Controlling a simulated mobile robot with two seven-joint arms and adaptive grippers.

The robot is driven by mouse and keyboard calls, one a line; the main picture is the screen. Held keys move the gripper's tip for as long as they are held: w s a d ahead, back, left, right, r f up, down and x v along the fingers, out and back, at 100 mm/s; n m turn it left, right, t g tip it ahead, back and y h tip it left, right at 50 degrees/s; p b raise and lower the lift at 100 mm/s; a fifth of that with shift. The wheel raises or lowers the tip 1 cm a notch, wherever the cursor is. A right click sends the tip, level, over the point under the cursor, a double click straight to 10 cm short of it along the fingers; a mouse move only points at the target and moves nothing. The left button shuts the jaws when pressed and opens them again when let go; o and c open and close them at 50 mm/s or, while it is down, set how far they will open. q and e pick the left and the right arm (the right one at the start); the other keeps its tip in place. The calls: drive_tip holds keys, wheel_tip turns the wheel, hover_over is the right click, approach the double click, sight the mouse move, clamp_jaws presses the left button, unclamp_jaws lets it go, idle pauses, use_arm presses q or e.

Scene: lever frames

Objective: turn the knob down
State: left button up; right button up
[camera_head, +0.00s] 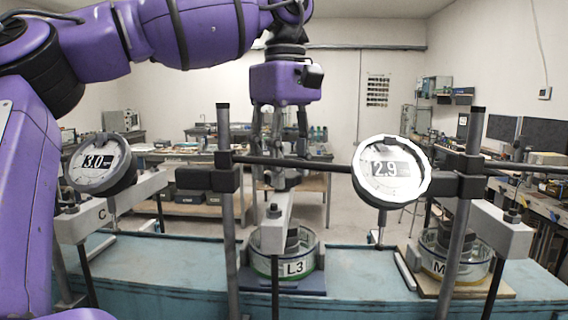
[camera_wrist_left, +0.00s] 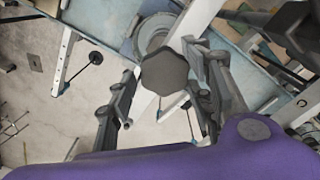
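A dark, many-sided knob (camera_wrist_left: 165,68) shows in the left wrist view, in front of a pale bar (camera_wrist_left: 196,18). My left gripper (camera_head: 280,148) points down in the head view, over the pale beam (camera_head: 272,222) of the middle test stand. Its fingers are spread, one on each side of the knob in the left wrist view. Small gaps show between fingers and knob; I cannot tell whether the fingertips reach its level. In the head view the gripper and dark parts below it make the knob hard to pick out. My right gripper is not in view.
A horizontal black rod (camera_head: 300,163) and upright post (camera_head: 228,230) stand close to the gripper. Round dials read 3.0 (camera_head: 97,163) and 2.9 (camera_head: 391,170). Ring-shaped holders L3 (camera_head: 295,268) and M (camera_head: 440,268) sit on the blue bench (camera_head: 170,270).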

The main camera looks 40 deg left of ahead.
use_arm(q)
drive_tip(key=shift+o, duration=0.3)
wheel_tip(320, 180, up, 12)
idle(0.5)
idle(0.5)
